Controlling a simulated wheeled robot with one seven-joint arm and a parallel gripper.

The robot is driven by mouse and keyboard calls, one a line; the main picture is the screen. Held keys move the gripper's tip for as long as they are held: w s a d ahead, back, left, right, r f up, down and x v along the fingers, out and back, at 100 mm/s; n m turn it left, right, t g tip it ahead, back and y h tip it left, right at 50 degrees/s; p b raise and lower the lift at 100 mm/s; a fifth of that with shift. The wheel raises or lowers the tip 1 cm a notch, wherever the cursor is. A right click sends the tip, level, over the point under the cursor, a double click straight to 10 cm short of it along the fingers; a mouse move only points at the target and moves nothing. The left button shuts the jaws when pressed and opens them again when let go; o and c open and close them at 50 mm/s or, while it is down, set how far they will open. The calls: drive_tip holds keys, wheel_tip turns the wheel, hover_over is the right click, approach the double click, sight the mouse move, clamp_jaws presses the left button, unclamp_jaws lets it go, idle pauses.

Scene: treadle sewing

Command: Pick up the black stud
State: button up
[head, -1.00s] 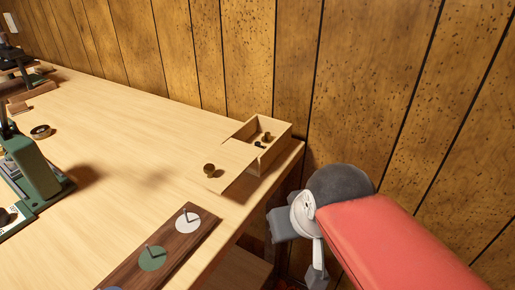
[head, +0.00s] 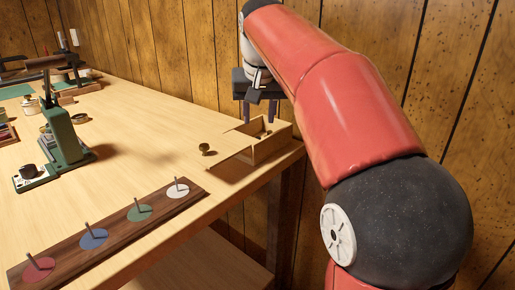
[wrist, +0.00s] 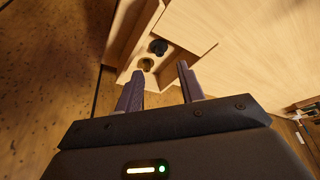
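The black stud (wrist: 158,46) shows in the wrist view inside an open wooden box (head: 284,137), beside a darker brass-coloured piece (wrist: 146,64). In the head view the box stands at the right end of the table, and the stud cannot be told apart there. My gripper (head: 259,120) is above the box, pointing down. In the wrist view its two fingers (wrist: 160,72) are spread apart with nothing between them. The stud appears just beyond the fingertips, not touched.
The box's flat lid (head: 226,150) with a brass knob (head: 204,149) lies slid out to the left. A dark wooden strip (head: 110,232) with coloured discs and pegs lies along the front edge. A green press (head: 62,135) stands at left. The panelled wall is close behind the box.

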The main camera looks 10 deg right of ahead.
sight(258, 137)
drive_tip(key=b+x, duration=0.1)
drive_tip(key=x, duration=0.6)
clamp_jaws()
